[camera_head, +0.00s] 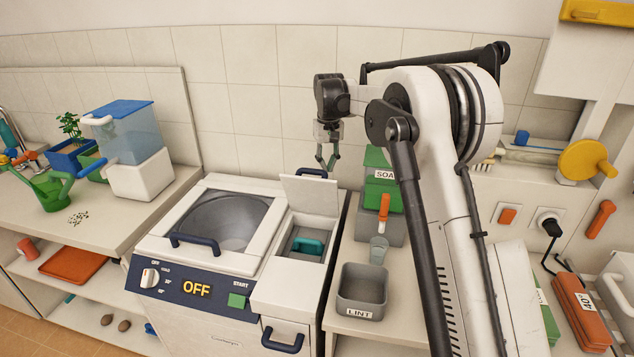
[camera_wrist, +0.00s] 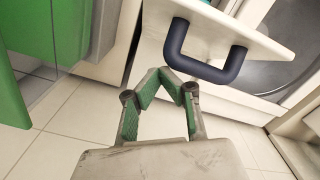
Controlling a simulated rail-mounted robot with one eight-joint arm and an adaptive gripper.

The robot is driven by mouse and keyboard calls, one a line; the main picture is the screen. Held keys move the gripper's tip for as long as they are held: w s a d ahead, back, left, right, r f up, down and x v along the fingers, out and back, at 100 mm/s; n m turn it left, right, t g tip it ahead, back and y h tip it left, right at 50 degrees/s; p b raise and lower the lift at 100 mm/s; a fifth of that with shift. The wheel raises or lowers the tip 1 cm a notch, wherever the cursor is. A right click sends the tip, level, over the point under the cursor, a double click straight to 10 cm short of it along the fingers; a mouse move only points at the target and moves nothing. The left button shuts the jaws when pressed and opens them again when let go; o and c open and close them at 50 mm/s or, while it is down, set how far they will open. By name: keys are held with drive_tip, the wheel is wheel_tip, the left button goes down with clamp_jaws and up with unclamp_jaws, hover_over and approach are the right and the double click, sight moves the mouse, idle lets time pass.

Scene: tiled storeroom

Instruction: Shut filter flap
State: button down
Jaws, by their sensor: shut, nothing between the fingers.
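The white filter flap (camera_head: 310,195) stands open at the right side of the washer's top, tilted up at the back of the filter compartment (camera_head: 306,244). A teal filter handle (camera_head: 308,246) shows inside the compartment. The flap's dark blue handle (camera_head: 311,172) peeks over its top edge. In the wrist view the flap (camera_wrist: 262,35) fills the upper right, with its U-shaped handle (camera_wrist: 228,73) facing me. My gripper (camera_head: 328,167) is above and behind the flap. In the wrist view my gripper (camera_wrist: 178,85) is shut and empty, its tips apart from the handle as far as I can tell.
The washer (camera_head: 225,235) has a round-windowed lid and an OFF display. A green soap box (camera_head: 380,190) and a grey lint bin (camera_head: 362,290) stand to its right. A blue-lidded container (camera_head: 130,140) stands on the left counter. The tiled wall is close behind the washer.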

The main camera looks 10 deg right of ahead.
sight(325, 171)
drive_tip(key=shift+s, duration=0.2)
drive_tip(key=shift+s+a+b, duration=0.25)
drive_tip(key=shift+s+a, duration=0.05)
drive_tip(key=shift+s, duration=0.35)
drive_tip(key=shift+s+a+b, duration=0.25)
drive_tip(key=shift+s, duration=0.35)
drive_tip(key=shift+s+f, duration=0.1)
drive_tip(key=shift+s+a+f+b, duration=0.1)
drive_tip(key=shift+s+a+b, duration=0.2)
drive_tip(key=shift+s, duration=0.35)
drive_tip(key=shift+s+a+f+b, duration=0.1)
drive_tip(key=shift+s+a+b, duration=0.15)
drive_tip(key=shift+s, duration=0.4)
drive_tip(key=shift+r+p, duration=2.05)
drive_tip(key=shift+r, duration=1.95)
